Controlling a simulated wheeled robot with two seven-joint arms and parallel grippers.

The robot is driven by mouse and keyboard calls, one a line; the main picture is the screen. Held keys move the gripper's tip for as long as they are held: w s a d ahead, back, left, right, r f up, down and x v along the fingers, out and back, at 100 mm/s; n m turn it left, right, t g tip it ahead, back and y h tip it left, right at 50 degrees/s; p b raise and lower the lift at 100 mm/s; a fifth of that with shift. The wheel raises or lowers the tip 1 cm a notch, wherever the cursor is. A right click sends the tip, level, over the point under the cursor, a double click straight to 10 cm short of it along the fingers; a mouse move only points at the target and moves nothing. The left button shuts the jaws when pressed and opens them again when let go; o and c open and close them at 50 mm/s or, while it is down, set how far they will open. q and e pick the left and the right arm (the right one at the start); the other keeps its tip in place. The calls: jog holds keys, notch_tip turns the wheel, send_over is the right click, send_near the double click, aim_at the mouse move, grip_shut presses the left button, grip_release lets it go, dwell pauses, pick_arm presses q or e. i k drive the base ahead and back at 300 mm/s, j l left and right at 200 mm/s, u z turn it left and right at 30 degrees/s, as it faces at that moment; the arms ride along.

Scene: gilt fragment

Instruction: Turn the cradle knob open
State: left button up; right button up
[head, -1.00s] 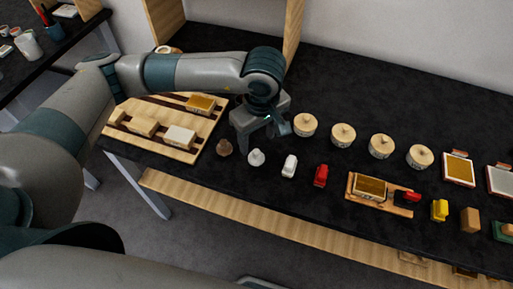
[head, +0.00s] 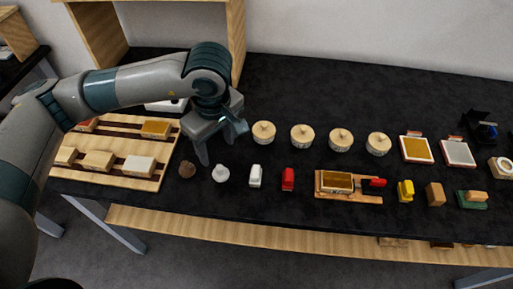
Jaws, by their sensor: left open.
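A wooden cradle (head: 349,197) lies on the black table right of centre, with a gold-faced block (head: 337,181) in it. A small red knob-like part (head: 378,182) sits at the cradle's right end; its exact setting is too small to tell. My left gripper (head: 221,146) is open, pointing down over the table, well to the left of the cradle and apart from it. It is above the gap between a slatted wooden rack and the first round wooden lidded pot. My right gripper is out of view.
The slatted rack (head: 148,184) holds several blocks at left. Round lidded pots (head: 301,137) stand in a row behind the cradle. A white piece (head: 256,176), a red piece (head: 288,179) and a yellow piece (head: 405,191) line the front. The table behind the pots is mostly clear.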

aim_at(375, 184)
jog(key=z, duration=1)
